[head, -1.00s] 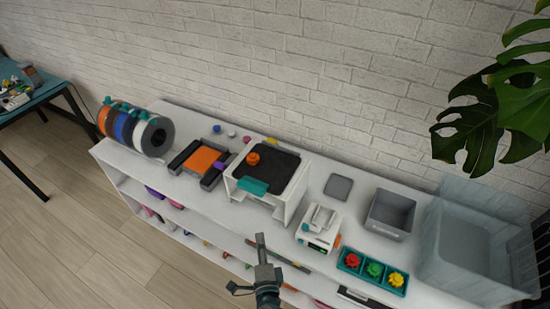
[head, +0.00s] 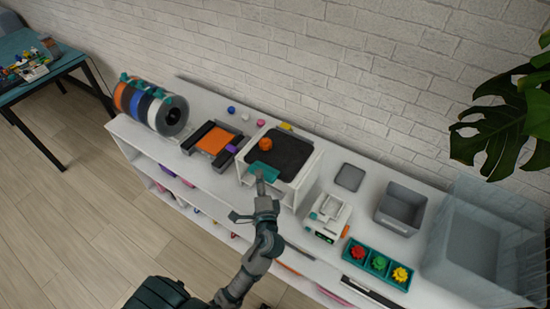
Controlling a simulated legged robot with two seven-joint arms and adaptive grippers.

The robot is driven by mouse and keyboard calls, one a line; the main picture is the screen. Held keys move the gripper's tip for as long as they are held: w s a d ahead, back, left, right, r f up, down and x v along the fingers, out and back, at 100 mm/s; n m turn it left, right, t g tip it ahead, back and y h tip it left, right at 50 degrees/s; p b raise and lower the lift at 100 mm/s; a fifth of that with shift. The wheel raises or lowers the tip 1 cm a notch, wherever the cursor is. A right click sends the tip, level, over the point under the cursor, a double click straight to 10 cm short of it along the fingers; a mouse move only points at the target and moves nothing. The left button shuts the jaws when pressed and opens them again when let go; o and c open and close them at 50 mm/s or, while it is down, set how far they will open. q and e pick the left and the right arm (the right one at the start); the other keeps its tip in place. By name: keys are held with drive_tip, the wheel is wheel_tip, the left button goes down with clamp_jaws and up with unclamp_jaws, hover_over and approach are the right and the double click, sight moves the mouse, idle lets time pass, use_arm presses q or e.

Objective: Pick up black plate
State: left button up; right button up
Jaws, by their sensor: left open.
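The black plate (head: 289,153) lies on top of a white box-like stand (head: 300,186). An orange round piece (head: 265,144) sits on the plate. A teal tab (head: 264,171) is at the plate's front edge. My left gripper (head: 260,180) is open at the front of the stand, its tip overlapping the teal tab in the head view. I cannot tell whether it touches the tab. The lower front of the stand is partly hidden by my gripper. My right gripper is not in view.
On the white shelf, spools (head: 150,106) and an orange-topped device (head: 214,140) stand left. A small white machine (head: 327,217), grey bin (head: 400,209), teal tray (head: 378,263) with coloured pieces and clear box (head: 475,245) stand right. A brick wall is behind.

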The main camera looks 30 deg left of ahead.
sight(260, 168)
use_arm(q)
drive_tip(key=x, duration=0.5)
drive_tip(key=shift+w+d, duration=0.2)
drive_tip(key=shift+d, duration=0.1)
clamp_jaws()
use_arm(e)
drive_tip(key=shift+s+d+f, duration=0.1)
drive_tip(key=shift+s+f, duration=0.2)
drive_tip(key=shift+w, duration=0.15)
